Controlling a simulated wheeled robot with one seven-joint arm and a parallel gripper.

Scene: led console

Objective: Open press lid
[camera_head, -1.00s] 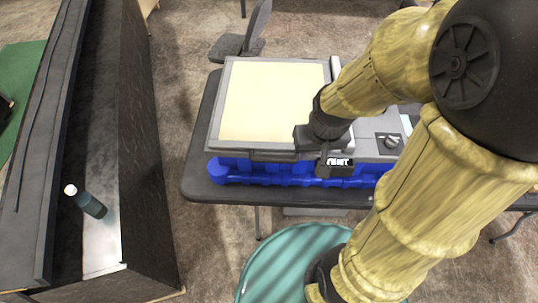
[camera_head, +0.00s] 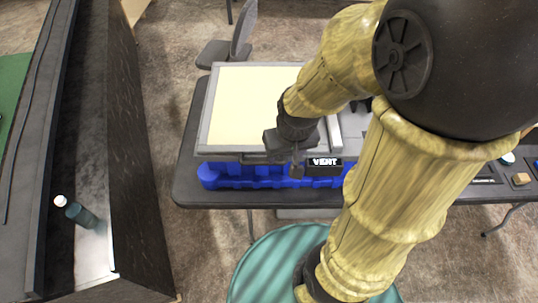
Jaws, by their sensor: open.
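The press (camera_head: 215,143) sits on a dark table, with a grey frame, a blue lower body (camera_head: 230,183) and a black label reading "VENT" (camera_head: 325,163). Its lid (camera_head: 245,100) is a pale yellow panel in a grey rim and looks lowered flat. My gripper (camera_head: 296,170) is open at the front edge of the press, right of the lid's front middle and just left of the label. Whether it touches the edge cannot be told. My arm hides the right part of the press.
The dark table (camera_head: 187,175) has bare room left of the press. A dark chair (camera_head: 232,42) stands behind it. A round teal surface (camera_head: 265,270) is in front. Small items sit on the table at right.

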